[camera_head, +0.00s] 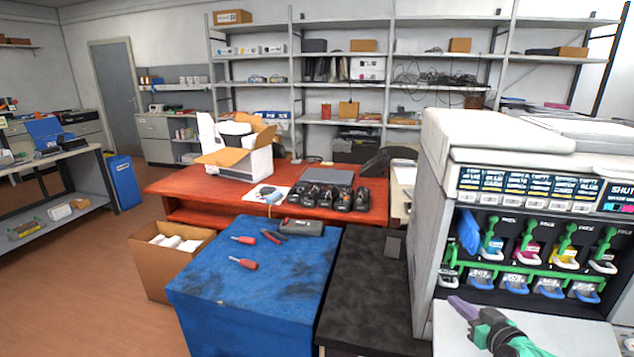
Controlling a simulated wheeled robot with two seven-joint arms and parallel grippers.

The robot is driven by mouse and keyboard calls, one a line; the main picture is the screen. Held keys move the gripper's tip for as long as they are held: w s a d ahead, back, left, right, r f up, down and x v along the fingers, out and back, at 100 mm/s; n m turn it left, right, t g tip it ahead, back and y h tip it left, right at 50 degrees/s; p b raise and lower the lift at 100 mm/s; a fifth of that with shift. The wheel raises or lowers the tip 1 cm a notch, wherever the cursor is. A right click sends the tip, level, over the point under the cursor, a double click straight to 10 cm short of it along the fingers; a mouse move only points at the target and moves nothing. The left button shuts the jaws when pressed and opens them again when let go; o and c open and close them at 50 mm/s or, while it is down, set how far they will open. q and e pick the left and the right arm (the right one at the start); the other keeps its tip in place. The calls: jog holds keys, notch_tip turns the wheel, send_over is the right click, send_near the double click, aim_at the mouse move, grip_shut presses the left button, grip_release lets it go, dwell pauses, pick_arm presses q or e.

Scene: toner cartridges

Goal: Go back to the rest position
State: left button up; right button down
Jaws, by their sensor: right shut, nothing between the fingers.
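My right gripper (459,304) is at the bottom right of the head view, with dark and purple-grey parts and a green link behind it. It is shut and holds nothing. It is in front of the large printer (424,200), over a pale surface (452,336) below the open bay. I cannot tell whether it touches that surface. In the bay, several toner cartridges with green, magenta and yellow parts sit in a row, among them a yellow one (564,255). A blue item (468,232) hangs at the bay's left. My left gripper is not in view.
A blue cabinet (250,310) with screwdrivers and pliers on top stands left of a black cabinet (362,290). A red table (180,184) bears an open box and several black items. A cardboard box (160,275) stands on the floor. Open floor lies at the left.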

jog(key=s+a+f+n+g, duration=0.1)
jog(key=s+a+f+g, duration=0.55)
jog(key=s, duration=0.55)
jog(key=s+a+f+g, duration=0.55)
jog(key=s+a, duration=0.25)
jog(key=s, duration=0.4)
notch_tip(320, 180, down, 25)
jog(key=s, duration=0.3)
jog(key=s+d+f+g+h, duration=0.1)
jog(key=s+d+f, duration=0.2)
jog(key=s+f, duration=1)
jog(key=shift+s+d+n+g, duration=0.2)
jog(key=shift+s+n+g, duration=0.1)
jog(key=shift+s, duration=0.9)
